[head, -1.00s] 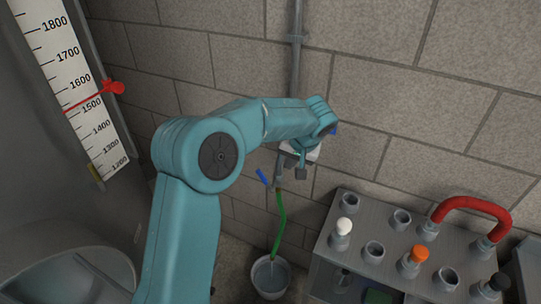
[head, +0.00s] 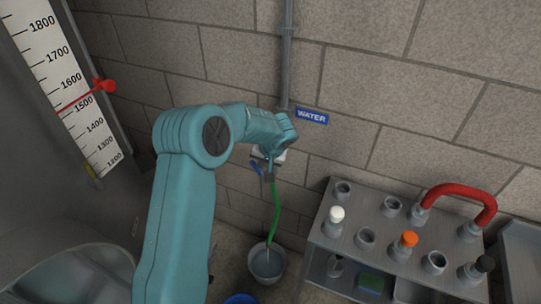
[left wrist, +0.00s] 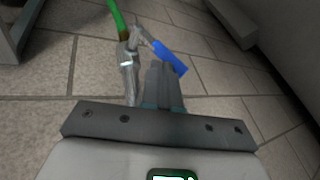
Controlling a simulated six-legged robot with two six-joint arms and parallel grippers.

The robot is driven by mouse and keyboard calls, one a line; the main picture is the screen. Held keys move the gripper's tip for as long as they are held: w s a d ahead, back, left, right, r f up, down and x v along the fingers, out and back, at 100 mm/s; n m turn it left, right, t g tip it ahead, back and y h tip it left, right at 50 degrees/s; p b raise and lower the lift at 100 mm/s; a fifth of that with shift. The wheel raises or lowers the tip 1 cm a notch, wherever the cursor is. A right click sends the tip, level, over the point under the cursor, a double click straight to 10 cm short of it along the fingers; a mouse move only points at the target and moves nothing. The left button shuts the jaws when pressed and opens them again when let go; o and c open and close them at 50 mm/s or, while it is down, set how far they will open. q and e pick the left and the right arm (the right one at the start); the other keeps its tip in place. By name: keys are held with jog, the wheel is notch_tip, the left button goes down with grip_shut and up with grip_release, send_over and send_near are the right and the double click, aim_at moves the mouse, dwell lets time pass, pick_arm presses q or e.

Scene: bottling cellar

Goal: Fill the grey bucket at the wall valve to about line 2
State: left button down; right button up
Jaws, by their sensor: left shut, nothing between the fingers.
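The grey bucket (head: 282,262) stands on the floor by the wall and holds some water (head: 267,262); I cannot read its lines. A green hose (head: 276,205) hangs from the wall valve down into the bucket; it also shows in the left wrist view (left wrist: 118,18). The valve body (left wrist: 128,72) and its blue lever (left wrist: 170,56) are clear in the left wrist view. My left gripper (head: 269,178) is at the valve, shut and empty; its fingertips (left wrist: 163,72) are close by the lever, contact unclear. My right gripper is not in view.
A blue WATER sign (head: 312,117) is on the block wall. A rack (head: 322,228) with sockets, coloured stoppers and a red hose (head: 460,190) stands right. A blue rim (head: 240,299) shows at the bottom edge. A tank with a scale (head: 62,85) stands left.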

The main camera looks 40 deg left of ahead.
pick_arm(q)
jog(key=shift+a+f, duration=0.2)
jog(key=shift+f, duration=0.05)
jog(key=shift+s+r, duration=0.1)
